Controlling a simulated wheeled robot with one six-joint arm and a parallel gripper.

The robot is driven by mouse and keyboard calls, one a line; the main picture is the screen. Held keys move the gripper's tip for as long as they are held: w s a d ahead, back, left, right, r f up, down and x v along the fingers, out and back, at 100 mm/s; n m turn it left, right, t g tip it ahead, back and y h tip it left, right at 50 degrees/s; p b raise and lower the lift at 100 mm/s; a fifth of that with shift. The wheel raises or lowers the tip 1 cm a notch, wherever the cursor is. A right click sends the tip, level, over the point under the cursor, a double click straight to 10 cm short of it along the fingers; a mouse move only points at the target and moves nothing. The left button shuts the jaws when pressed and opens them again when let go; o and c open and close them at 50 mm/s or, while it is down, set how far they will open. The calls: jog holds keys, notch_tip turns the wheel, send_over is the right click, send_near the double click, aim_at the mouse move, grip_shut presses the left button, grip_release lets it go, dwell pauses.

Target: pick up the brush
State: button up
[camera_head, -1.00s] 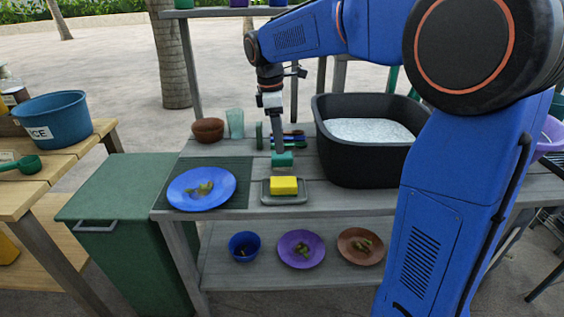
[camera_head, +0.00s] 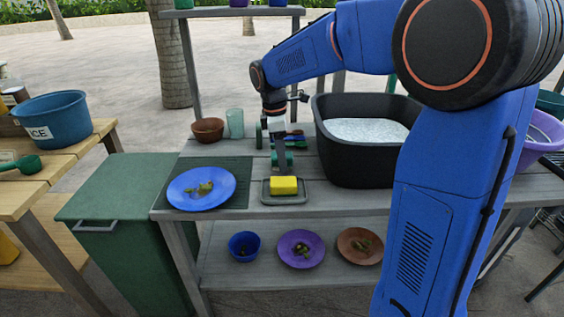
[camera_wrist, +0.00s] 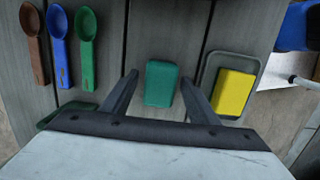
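A green block (camera_wrist: 160,83), which I take to be the brush, lies on the grey slatted table. In the wrist view it sits between the two spread fingers of my gripper (camera_wrist: 159,79), with a gap on each side. My gripper (camera_head: 282,170) is open and points down. In the head view a finger stands in front of the green block (camera_head: 289,159) and hides its middle. I cannot see bristles, and whether the fingertips touch the table is unclear.
A yellow sponge (camera_wrist: 235,92) on a grey tray (camera_wrist: 209,74) is close beside the right finger. Brown (camera_wrist: 36,58), blue (camera_wrist: 62,50) and green (camera_wrist: 87,50) scoops lie to the left. A black basin (camera_head: 365,160) stands right; a blue plate (camera_head: 180,194) lies front left.

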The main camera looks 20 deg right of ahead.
jog(key=c, duration=0.9)
notch_tip(320, 180, up, 10)
jog(key=shift+r, duration=0.1)
jog(key=o, duration=0.5)
jog(key=c, duration=0.4)
jog(key=shift+o, duration=0.2)
jog(key=shift+s, duration=0.1)
